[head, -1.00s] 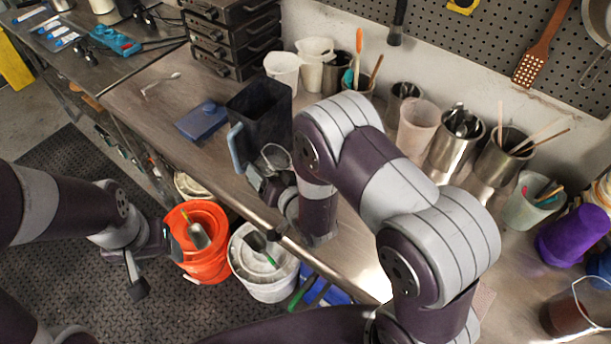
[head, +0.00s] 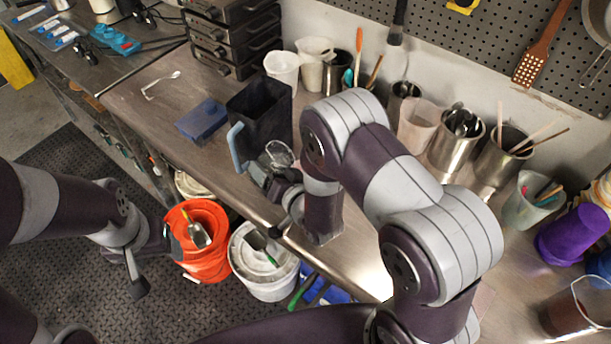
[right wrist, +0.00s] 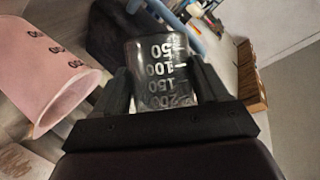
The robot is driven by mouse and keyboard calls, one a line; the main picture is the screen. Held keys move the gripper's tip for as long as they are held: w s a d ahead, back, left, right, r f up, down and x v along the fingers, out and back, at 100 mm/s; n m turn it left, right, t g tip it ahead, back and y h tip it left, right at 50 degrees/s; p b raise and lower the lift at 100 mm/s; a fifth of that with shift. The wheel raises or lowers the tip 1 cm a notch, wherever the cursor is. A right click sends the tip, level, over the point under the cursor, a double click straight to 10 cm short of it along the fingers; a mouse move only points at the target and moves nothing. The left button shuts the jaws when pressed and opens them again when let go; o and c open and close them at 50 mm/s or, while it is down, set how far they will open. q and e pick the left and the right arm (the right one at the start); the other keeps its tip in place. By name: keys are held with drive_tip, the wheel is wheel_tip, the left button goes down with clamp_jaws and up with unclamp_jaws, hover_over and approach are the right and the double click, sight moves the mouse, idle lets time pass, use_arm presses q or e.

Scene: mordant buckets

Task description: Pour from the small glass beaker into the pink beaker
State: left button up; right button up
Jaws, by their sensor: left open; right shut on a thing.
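My right gripper (right wrist: 158,88) is shut on the small glass beaker (right wrist: 162,70), a clear beaker with white graduation marks. In the head view the beaker (head: 279,152) is just in front of the dark pitcher, above the bench's front part. I cannot tell its exact tilt or how much it holds. The pink beaker (right wrist: 48,75) lies to the left of the glass beaker in the right wrist view, apart from it, with dark markings. In the head view I cannot pick it out surely; my right arm covers part of the bench. My left gripper (head: 150,268) is open and empty, low over the floor.
The black pitcher (head: 262,112) with a blue-grey handle stands close behind the glass beaker. A blue box (head: 203,120) lies left of it. Metal cups and a pale beaker (head: 418,118) line the wall. Orange (head: 204,255) and white (head: 262,275) buckets stand below the front edge.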

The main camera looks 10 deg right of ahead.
drive_tip(key=shift+f+m+t+y+b, duration=0.65)
drive_tip(key=shift+m+b, duration=0.55)
drive_tip(key=shift+b, duration=0.45)
idle(2.0)
drive_tip(key=shift+d+r+m+t+y+b, duration=0.1)
drive_tip(key=shift+r+m+t+y+b, duration=0.3)
drive_tip(key=shift+r+m, duration=0.4)
idle(3.3)
